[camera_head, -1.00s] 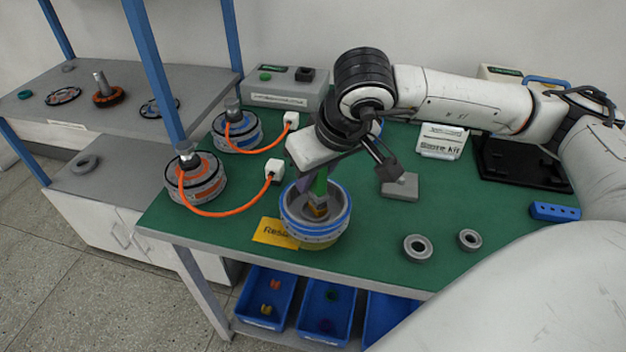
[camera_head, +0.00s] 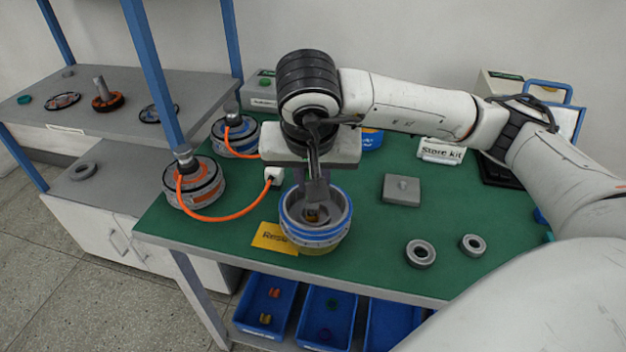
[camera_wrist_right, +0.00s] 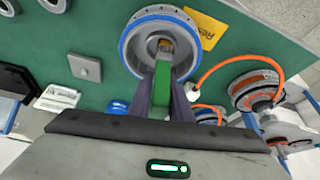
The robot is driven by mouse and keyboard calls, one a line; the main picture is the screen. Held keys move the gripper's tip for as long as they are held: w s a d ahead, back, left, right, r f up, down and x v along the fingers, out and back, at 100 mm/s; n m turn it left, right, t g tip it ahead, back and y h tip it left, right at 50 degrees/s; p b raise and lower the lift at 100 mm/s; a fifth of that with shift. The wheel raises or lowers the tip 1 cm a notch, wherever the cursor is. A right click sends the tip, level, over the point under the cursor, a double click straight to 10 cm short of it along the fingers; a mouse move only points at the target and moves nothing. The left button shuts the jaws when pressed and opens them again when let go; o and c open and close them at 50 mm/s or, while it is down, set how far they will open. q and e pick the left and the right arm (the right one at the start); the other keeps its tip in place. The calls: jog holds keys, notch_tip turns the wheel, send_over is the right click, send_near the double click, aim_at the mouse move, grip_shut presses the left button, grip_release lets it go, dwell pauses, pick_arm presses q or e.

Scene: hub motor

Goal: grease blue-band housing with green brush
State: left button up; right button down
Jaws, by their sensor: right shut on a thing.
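The blue-band housing (camera_head: 316,236) stands open side up near the front edge of the green table. It also shows in the right wrist view (camera_wrist_right: 126,42). My right gripper (camera_head: 314,196) points down over the housing's opening. In the right wrist view the green brush (camera_wrist_right: 162,88) is between the fingers of my right gripper (camera_wrist_right: 164,98), which are shut on it. The brush's yellow-brown tip (camera_wrist_right: 165,46) is at the inside of the housing; whether it touches the wall I cannot tell. My left gripper is not in view.
A yellow card (camera_head: 268,238) lies left of the housing. An orange-banded motor (camera_head: 194,184) with an orange cable stands further left. A grey block (camera_head: 401,190) and two grey rings (camera_head: 420,253) lie to the right. Blue bins (camera_head: 325,314) sit below the table edge.

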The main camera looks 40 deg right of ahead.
jog(key=shift+f, duration=0.1)
jog(key=shift+f+b, duration=0.1)
jog(key=shift+b, duration=0.2)
jog(key=shift+n+t+y+b, duration=0.3)
jog(key=shift+n+y+b, duration=0.3)
jog(key=shift+n+b, duration=0.9)
jog(key=n+y+b, duration=0.1)
jog(key=n, duration=0.2)
jog(key=shift+n+b, duration=0.3)
jog(key=shift+n+y, duration=0.4)
jog(key=shift+n, duration=0.3)
